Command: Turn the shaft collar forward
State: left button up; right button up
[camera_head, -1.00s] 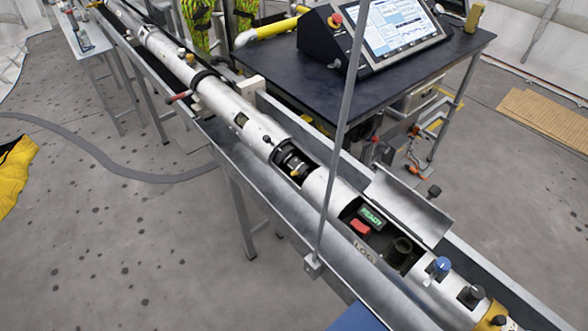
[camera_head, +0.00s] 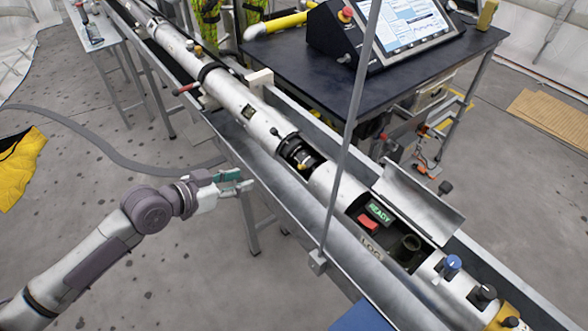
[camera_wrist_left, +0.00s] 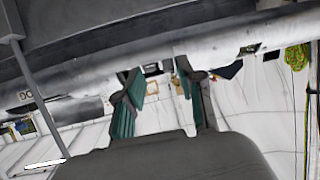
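The shaft collar appears to be the dark ring (camera_head: 298,151) with a small yellow-tipped knob in a cut-out of the long white tube (camera_head: 240,108). My left gripper (camera_head: 241,181) is on the near side of the trough, to the left of the collar and apart from it. It is open and empty, its green-padded fingers parted. In the left wrist view the two fingers (camera_wrist_left: 160,90) stand apart with nothing between them, and the tube runs across above them. The collar cannot be made out clearly there. My right gripper is not in view.
The tube lies in a grey metal trough (camera_head: 262,170). A thin upright pole (camera_head: 345,150) stands in front of it, right of the collar. An open hatch shows a green READY display (camera_head: 380,211) and a red switch (camera_head: 368,222). A dark table (camera_head: 400,85) with a console stands behind.

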pick_arm(q)
jog(key=s+d+r+m+g+h, duration=0.1)
jog(key=s+d+r+m, duration=0.1)
jog(key=s+d+r, duration=0.15)
jog(key=p, duration=0.3)
send_near(299, 167)
jog(key=x, duration=0.8)
jog(key=shift+w+d+f, duration=0.15)
grip_shut()
